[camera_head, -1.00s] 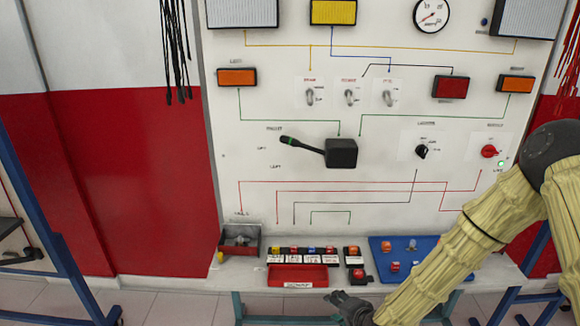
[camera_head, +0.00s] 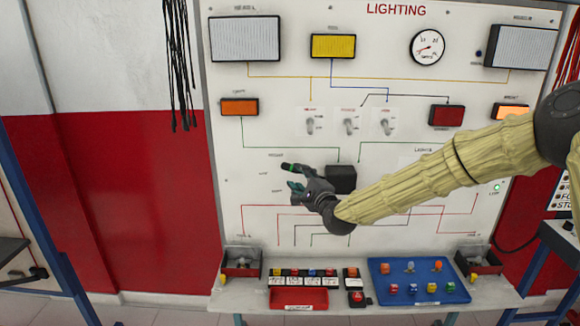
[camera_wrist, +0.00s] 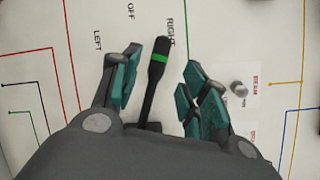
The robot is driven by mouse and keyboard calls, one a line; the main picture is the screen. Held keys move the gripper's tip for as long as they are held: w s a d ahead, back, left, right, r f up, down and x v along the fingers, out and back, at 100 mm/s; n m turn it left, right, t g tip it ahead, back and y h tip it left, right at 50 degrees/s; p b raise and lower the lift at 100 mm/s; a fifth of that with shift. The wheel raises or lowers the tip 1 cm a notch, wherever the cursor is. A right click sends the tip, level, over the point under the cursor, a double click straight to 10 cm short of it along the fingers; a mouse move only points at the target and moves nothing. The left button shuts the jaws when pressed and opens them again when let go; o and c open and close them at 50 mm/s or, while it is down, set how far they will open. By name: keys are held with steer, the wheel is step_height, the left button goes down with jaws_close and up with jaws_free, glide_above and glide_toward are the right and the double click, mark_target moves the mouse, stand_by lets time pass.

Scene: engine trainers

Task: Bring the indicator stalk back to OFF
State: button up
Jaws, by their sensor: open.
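The indicator stalk (camera_head: 288,167) is a black lever with a green band, coming out to the left of a black box (camera_head: 341,178) on the panel. Its tip slants up toward the RIGHT label. In the wrist view the stalk (camera_wrist: 155,75) lies between my teal-padded fingers, with its tip near RIGHT (camera_wrist: 170,32). The OFF label (camera_wrist: 131,10) and the LEFT label (camera_wrist: 97,40) are to its left there. My gripper (camera_head: 297,179) is open around the stalk, with a visible gap on each side.
Toggle switches (camera_head: 348,126) stand above the stalk. The right amber lamp (camera_head: 510,111) is lit; the left amber lamp (camera_head: 239,106) looks dull. My forearm hides the right-hand knobs. A shelf below holds a red tray (camera_head: 298,299) and a blue tray (camera_head: 419,297).

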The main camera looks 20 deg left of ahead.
mark_target(292, 170)
steer(key=shift+p+x, duration=1.3)
steer(key=shift+x, duration=2.6)
jaws_close()
